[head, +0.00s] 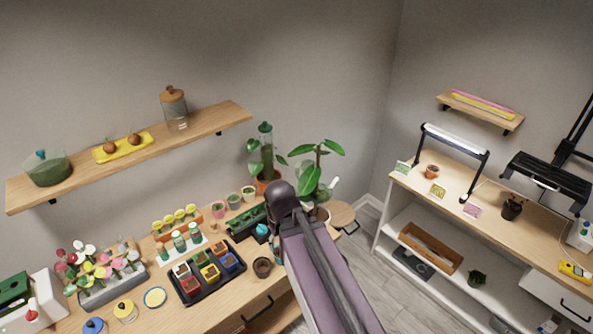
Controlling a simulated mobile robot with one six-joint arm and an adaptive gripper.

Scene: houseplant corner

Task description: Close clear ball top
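No clear ball with a top can be told for sure. A clear greenish bowl (47,168) with a small blue knob stands at the left end of the wall shelf; whether its top is open or shut is too small to tell. A clear glass jar (175,112) with a brown ball-knobbed lid seated on it stands near the shelf's right end. My purple and dark arm reaches up from the bottom middle over the bench's right end. My gripper does not show; the arm's dark joint covers that area.
The wall shelf (222,116) also holds a yellow tray (124,148) with two brown round things. The bench below is crowded: flower planter (112,287), black tray of coloured pots (207,272), small pots, leafy plants (318,168). A white-framed workbench (400,185) stands right; grey floor lies between.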

